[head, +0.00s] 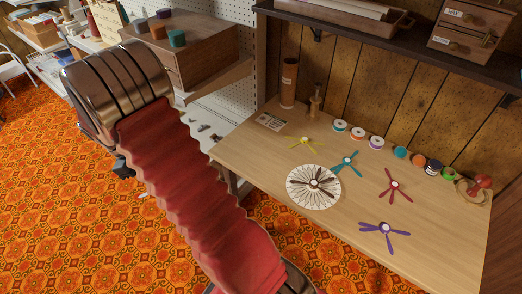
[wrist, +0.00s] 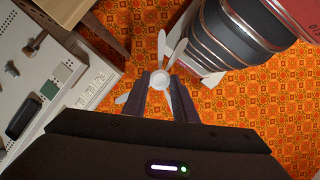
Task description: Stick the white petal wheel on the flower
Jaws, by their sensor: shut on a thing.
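The white petal wheel (wrist: 158,76) is in the wrist view, with thin white petals around a small round hub. My gripper (wrist: 168,88) is shut on it, with the dark fingers at its lower side, and holds it above the orange patterned floor.
On the table (head: 270,215) lie yellow (head: 305,143), teal (head: 347,161), red (head: 394,186) and purple (head: 385,228) petal wheels. Several spools line its back, near a brown cylinder (head: 289,82). A shelf overhangs the rear. In the wrist view, a pale panel (wrist: 45,75) stands left.

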